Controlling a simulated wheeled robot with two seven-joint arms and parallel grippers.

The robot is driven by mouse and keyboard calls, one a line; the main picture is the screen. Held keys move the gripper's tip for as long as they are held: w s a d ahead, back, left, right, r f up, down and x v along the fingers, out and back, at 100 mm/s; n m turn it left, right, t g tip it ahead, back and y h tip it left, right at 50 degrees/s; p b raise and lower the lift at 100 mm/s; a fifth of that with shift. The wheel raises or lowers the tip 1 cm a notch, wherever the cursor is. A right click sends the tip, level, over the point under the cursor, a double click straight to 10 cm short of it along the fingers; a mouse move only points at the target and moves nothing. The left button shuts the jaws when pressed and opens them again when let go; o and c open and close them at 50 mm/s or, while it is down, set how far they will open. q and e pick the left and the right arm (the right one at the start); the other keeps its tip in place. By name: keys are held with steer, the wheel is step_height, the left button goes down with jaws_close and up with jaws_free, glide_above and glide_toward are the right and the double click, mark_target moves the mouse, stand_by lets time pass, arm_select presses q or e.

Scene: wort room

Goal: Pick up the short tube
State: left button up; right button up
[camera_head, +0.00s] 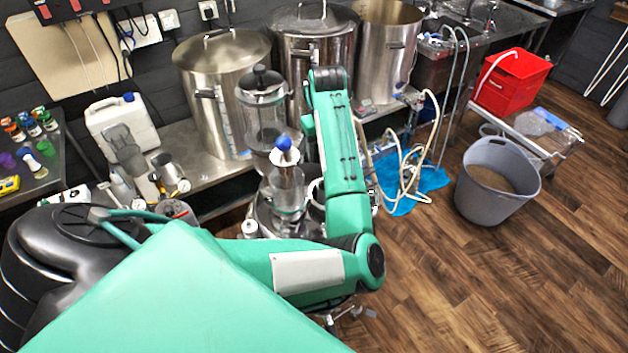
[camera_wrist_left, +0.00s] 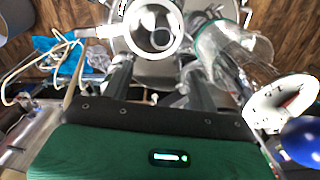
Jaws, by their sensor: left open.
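I cannot tell for certain which piece is the short tube. A short open metal tube with a pale rim (camera_wrist_left: 145,28) stands beyond my fingers in the left wrist view. A clear glass cylinder (camera_head: 287,192) stands left of my forearm in the head view; a tilted-looking clear cylinder (camera_wrist_left: 228,52) shows at right in the wrist view. A blue-knobbed piece (camera_head: 284,150) sits above the glass cylinder. My left gripper (camera_wrist_left: 157,85) is open, its dark fingers apart, with no object visibly held. In the head view my arm hides it. My right gripper is not in view.
Tall steel pots (camera_head: 222,85) stand on the bench behind. A tall clear cylinder (camera_head: 265,115) stands close left of my forearm. Hoses lie over a blue sheet (camera_head: 428,178) at right. A grey bucket (camera_head: 490,196) and red crate (camera_head: 512,82) stand farther right. The right-front floor is clear.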

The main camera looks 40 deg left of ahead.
arm_select(q)
step_height(320, 180, down, 8)
steer(key=shift+r, duration=0.1)
steer(key=shift+d+f, duration=0.1)
steer(key=shift+f, duration=0.8)
steer(key=f, duration=0.3)
steer(key=shift+s+d+f, duration=0.15)
steer(key=shift+s+f, duration=0.1)
steer(key=shift+f, duration=0.45)
steer(key=c, duration=1.2)
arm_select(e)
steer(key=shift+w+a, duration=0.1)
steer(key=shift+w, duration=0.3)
arm_select(q)
steer(key=shift+w+r, duration=0.1)
